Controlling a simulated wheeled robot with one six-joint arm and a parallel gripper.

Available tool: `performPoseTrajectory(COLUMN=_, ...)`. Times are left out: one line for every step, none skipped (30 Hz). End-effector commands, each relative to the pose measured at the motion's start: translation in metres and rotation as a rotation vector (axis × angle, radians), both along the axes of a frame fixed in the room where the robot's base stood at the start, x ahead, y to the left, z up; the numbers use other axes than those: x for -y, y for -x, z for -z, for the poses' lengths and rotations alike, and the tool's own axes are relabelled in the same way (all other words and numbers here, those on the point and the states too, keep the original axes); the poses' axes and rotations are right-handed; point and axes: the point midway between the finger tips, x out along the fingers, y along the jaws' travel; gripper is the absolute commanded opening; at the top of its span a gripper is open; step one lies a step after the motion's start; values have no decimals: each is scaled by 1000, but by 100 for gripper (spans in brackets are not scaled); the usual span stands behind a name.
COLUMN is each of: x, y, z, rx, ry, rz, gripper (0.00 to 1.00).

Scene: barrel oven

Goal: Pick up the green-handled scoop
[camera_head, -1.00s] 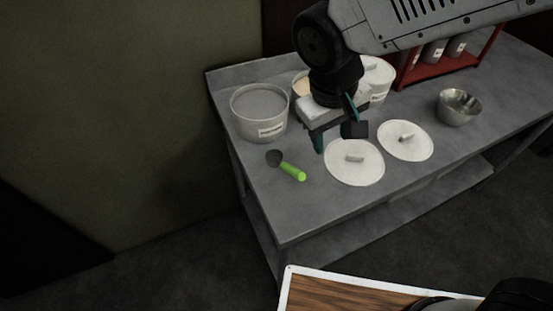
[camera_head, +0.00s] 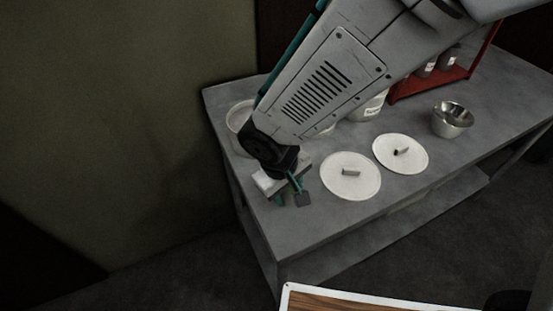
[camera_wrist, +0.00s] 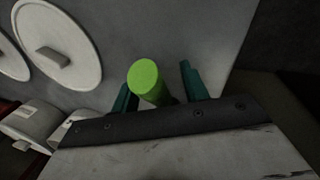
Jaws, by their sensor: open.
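In the wrist view the scoop's bright green handle (camera_wrist: 148,80) points up toward the camera, between the two teal fingers of my gripper (camera_wrist: 158,88). The fingers are apart, with a gap beside the handle on the right. The scoop's dark head is mostly hidden behind my gripper's body. In the head view my gripper (camera_head: 291,199) is low over the left front part of the table, and it and my arm hide the scoop there.
Two white lids (camera_head: 350,178) (camera_head: 401,155) lie flat to the right of my gripper. A white tub (camera_head: 238,118) stands behind my arm at left. A metal bowl (camera_head: 452,120) and a red rack (camera_head: 437,80) are farther right. The grey table's (camera_head: 310,228) front left is clear.

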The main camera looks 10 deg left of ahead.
Motion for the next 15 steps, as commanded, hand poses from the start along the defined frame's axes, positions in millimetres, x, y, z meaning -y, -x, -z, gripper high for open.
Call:
performPoseTrajectory(x=0, y=0, z=2, rx=0, ry=0, rz=0, gripper=45)
performPoseTrajectory(x=0, y=0, z=2, rx=0, ry=0, rz=0, gripper=45)
performPoseTrajectory(x=0, y=0, z=2, rx=0, ry=0, rz=0, gripper=45)
performPoseTrajectory(x=0, y=0, z=2, rx=0, ry=0, rz=0, gripper=45)
performPoseTrajectory(x=0, y=0, z=2, rx=0, ry=0, rz=0, gripper=45)
performPoseTrajectory(x=0, y=0, z=2, rx=0, ry=0, rz=0, gripper=45)
performPoseTrajectory(x=0, y=0, z=2, rx=0, ry=0, rz=0, gripper=45)
performPoseTrajectory(x=0, y=0, z=2, rx=0, ry=0, rz=0, gripper=36)
performPoseTrajectory(x=0, y=0, z=2, rx=0, ry=0, rz=0, gripper=25)
performPoseTrajectory(x=0, y=0, z=2, rx=0, ry=0, rz=0, gripper=17)
performPoseTrajectory(x=0, y=0, z=2, rx=0, ry=0, rz=0, gripper=9)
performPoseTrajectory(x=0, y=0, z=2, rx=0, ry=0, rz=0, gripper=0)
performPoseTrajectory(x=0, y=0, z=2, rx=0, ry=0, rz=0, gripper=0)
performPoseTrajectory(x=0, y=0, z=2, rx=0, ry=0, rz=0, gripper=0)
performPoseTrajectory(x=0, y=0, z=1, rx=0, ry=0, rz=0, gripper=0)
